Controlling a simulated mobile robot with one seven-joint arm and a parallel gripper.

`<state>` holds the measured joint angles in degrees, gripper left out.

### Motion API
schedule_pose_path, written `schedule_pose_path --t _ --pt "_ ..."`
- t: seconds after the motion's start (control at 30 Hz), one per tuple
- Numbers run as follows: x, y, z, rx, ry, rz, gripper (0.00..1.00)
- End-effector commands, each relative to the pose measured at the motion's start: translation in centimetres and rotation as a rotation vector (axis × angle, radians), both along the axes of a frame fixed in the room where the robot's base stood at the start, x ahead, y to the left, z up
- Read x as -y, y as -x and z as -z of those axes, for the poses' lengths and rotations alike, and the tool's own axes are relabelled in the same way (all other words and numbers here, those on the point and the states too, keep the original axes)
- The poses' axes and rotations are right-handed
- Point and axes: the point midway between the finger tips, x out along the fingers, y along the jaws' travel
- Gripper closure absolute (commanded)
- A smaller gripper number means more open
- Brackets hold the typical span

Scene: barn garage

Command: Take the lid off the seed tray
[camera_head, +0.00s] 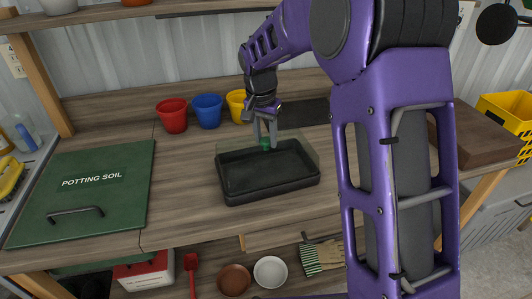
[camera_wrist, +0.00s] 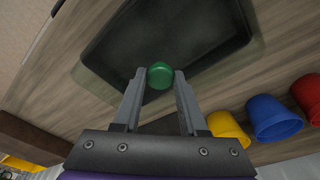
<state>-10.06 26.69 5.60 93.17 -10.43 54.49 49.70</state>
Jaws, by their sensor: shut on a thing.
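The seed tray (camera_head: 268,190) is a black rectangular tray on the wooden bench, in the middle of the head view. Its clear lid (camera_head: 309,149) shows as a faint see-through panel over and behind the tray, with its edges reaching past the tray's dark outline in the wrist view. A green knob (camera_wrist: 160,76) stands on the lid. My gripper (camera_head: 265,139) points down and is shut on this knob, with one finger on each side. Whether the lid rests on the tray or hangs just above it is hard to tell.
Red (camera_head: 172,115), blue (camera_head: 207,110) and yellow (camera_head: 237,104) pots stand behind the tray. A green potting soil panel with a handle (camera_head: 85,190) lies at left. A brown wooden block (camera_head: 465,135) is at right. Bare bench lies between panel and tray.

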Motion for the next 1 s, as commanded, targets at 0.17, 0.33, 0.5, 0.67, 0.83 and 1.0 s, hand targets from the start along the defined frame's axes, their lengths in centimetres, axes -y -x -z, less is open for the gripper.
schedule_pose_path --t 0.17,0.33,0.5,0.67,0.83,1.0 --pt "0.0 0.0 0.0 0.0 0.0 0.0 1.0" --pt "0.0 0.0 -0.1 0.0 0.0 0.0 1.0" --pt "0.0 0.0 -0.1 0.001 0.0 0.0 1.0" --pt "0.0 -0.1 -0.9 0.004 0.0 0.001 1.0" --pt "0.0 -0.1 -4.0 0.005 -0.002 0.0 1.0" --pt "0.0 -0.1 -7.4 0.005 -0.001 0.0 1.0"
